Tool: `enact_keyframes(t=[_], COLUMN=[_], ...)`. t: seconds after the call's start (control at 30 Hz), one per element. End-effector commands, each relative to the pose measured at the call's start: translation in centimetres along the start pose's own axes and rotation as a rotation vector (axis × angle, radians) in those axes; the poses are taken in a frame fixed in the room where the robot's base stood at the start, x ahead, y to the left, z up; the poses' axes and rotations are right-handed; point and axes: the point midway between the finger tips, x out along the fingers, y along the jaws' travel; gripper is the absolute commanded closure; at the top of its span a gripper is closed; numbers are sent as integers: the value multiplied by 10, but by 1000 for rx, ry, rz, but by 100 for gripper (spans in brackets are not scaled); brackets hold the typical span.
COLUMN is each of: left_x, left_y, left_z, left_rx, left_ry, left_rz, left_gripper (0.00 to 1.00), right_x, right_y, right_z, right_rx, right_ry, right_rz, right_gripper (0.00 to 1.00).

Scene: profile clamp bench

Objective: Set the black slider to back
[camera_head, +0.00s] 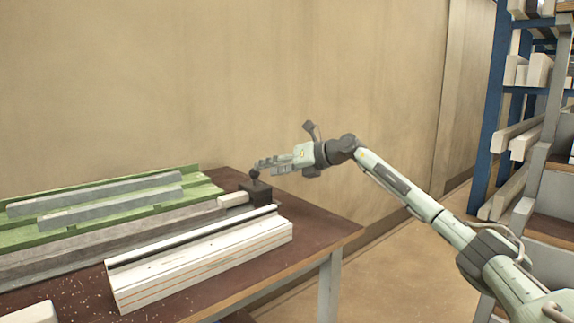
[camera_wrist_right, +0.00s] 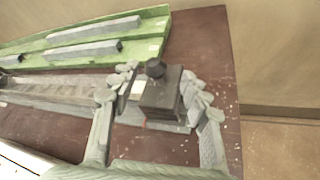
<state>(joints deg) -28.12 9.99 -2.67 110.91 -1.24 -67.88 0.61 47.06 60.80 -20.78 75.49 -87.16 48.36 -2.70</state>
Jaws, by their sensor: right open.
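The black slider is a dark block (camera_head: 262,192) with a round black knob (camera_head: 254,173) on top, at the right end of a grey rail on the bench. In the right wrist view the block (camera_wrist_right: 160,98) and knob (camera_wrist_right: 155,68) stand between my fingers. My right gripper (camera_head: 263,164) is open and comes in from the right, close by the knob. In the wrist view its fingers (camera_wrist_right: 158,88) lie on either side of the block; I cannot tell whether they touch it. My left gripper is not in view.
A white profile (camera_head: 205,260) lies in front of the rail. Green channels (camera_head: 110,210) with grey bars lie behind it on the brown bench (camera_head: 325,235). A plain wall stands behind the bench. A blue shelf rack (camera_head: 492,110) stands at the right.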

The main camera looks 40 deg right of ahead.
Motion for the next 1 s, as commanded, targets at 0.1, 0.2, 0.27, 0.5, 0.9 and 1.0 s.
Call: enact_keyframes(t=[0.1, 0.2, 0.27, 0.5, 0.9, 1.0], left_x=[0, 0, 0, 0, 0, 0], left_y=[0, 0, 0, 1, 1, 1], left_z=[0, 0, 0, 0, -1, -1], left_rx=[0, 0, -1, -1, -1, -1], left_ry=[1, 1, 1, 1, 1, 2], left_rz=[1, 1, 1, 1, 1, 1], left_gripper=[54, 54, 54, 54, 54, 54], right_x=[-27, -45, -53, -68, -68, -68], right_y=[-2, -2, -2, -1, -1, -1], right_z=[-1, -1, -1, 0, 0, 0], right_rx=[-4, -2, -1, -1, 0, 0], right_ry=[3, 4, 2, 0, -1, -1], right_rz=[-6, -5, -5, -2, -1, -1], right_gripper=[53, 53, 53, 53, 53, 53])
